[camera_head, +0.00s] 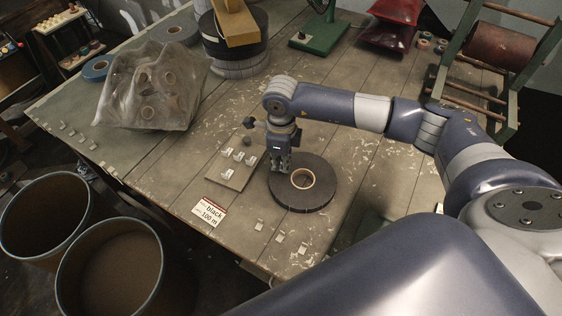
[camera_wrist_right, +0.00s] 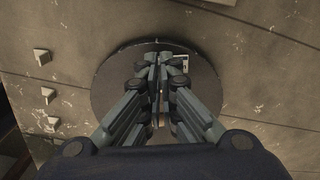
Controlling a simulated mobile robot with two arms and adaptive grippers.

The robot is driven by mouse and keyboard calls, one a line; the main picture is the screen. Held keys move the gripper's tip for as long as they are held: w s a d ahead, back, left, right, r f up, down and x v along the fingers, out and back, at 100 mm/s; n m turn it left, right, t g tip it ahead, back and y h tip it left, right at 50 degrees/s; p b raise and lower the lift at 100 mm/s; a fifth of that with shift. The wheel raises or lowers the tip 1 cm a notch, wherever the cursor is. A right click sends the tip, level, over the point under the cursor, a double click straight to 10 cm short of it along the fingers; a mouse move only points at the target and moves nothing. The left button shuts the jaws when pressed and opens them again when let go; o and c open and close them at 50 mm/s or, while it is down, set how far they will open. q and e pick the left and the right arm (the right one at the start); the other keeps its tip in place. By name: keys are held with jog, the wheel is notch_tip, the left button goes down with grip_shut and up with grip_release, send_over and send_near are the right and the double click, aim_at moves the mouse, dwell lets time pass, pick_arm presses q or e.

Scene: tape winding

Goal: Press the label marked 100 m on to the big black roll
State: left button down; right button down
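The big black roll (camera_head: 318,192) lies flat on the bench around a pale core (camera_head: 302,179); it also shows in the right wrist view (camera_wrist_right: 105,85). My right gripper (camera_head: 281,173) points down over the roll's left side. Its fingertips (camera_wrist_right: 158,62) are together at the roll, with no clear grip on anything. A small white label with a dark mark (camera_wrist_right: 181,63) shows right beside them; I cannot tell whether it touches them. Its print is too small to read. A sign (camera_head: 209,211) reading "black 100 m" lies left of the roll. My left gripper is out of view.
A small board (camera_head: 231,175) with several white tabs lies left of the roll. Loose white tabs (camera_head: 281,237) lie near the front edge. A clear bag of rolls (camera_head: 152,88) stands at the back left. Bins (camera_head: 110,272) stand below the bench.

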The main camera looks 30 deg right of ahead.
jog(key=shift+f+b, duration=0.3)
jog(key=shift+b, duration=0.05)
dwell(1.6)
jog(key=c, duration=1.7)
grip_release()
jog(key=shift+o, duration=0.5)
jog(key=shift+o, duration=1.4)
jog(key=shift+r, duration=0.2)
jog(key=shift+r+p, duration=1.6)
jog(key=shift+r, duration=1.25)
